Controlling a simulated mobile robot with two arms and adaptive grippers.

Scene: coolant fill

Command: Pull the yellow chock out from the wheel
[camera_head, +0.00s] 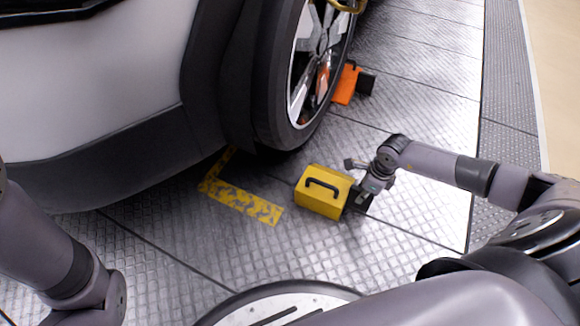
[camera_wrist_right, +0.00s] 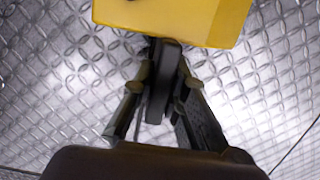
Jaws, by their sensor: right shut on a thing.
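The yellow chock (camera_head: 321,191), a block with a black handle on top, sits on the metal floor in front of the car wheel (camera_head: 292,75). A gap of floor shows between it and the tire. My right gripper (camera_head: 358,200) is at the chock's right side. In the right wrist view the chock (camera_wrist_right: 178,18) fills the top, and my right gripper (camera_wrist_right: 163,85) is shut on a dark grip that sticks out from it. My left arm shows at the left edge of the head view, but its gripper is out of sight.
An orange chock (camera_head: 347,83) with a dark end stands beyond the wheel. A worn yellow L-shaped marking (camera_head: 240,201) lies on the floor left of the yellow chock. The car body (camera_head: 90,110) fills the upper left. Floor to the right and front is clear.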

